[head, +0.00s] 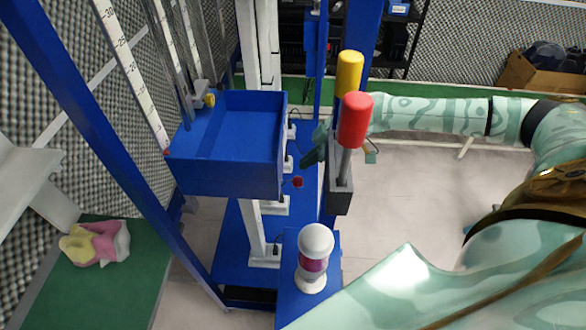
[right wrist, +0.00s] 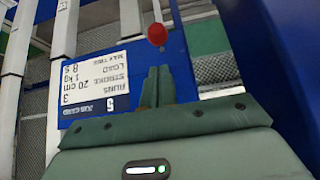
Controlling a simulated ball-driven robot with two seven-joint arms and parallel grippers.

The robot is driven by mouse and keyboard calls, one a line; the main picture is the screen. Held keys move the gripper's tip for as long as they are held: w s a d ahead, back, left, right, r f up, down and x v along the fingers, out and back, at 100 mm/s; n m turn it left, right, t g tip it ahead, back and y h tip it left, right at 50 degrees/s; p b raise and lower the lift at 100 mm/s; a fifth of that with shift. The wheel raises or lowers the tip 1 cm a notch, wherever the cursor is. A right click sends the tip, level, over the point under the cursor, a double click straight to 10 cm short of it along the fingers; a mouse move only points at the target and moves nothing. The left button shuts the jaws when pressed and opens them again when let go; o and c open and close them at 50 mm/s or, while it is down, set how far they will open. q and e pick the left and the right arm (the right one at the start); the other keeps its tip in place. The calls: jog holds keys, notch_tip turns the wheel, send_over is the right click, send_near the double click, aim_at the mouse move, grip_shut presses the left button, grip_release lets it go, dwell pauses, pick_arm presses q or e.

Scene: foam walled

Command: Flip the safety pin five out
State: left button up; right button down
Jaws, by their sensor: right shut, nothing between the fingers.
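A small red ball knob (right wrist: 157,34) shows just beyond my right fingertips in the right wrist view. It also shows below and right of the blue tray in the head view (head: 298,181). I cannot tell for certain that it belongs to safety pin five; no pin shaft is clear. My right gripper (right wrist: 156,72) is shut and empty, its two fingers together and pointing toward the knob, with a small gap seeming to lie between. In the head view my right gripper (head: 311,157) is partly hidden behind the grey holder. My left gripper is not in view.
A blue tray (head: 228,178) stands left of my gripper. A grey holder (head: 340,195) carries a red-topped handle (head: 355,120) and a yellow-topped one (head: 349,72), close to my right wrist. A white card (right wrist: 93,78) with upside-down print lies on a blue panel. Blue posts flank the area.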

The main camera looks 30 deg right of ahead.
aim_at(301, 177)
jog(key=x, duration=0.6)
jog(key=shift+f+p, duration=0.1)
jog(key=shift+p, duration=0.2)
jog(key=shift+s+d, duration=0.75)
jog(key=shift+d, duration=0.35)
jog(key=shift+s+d, duration=0.3)
jog(key=shift+d, duration=0.1)
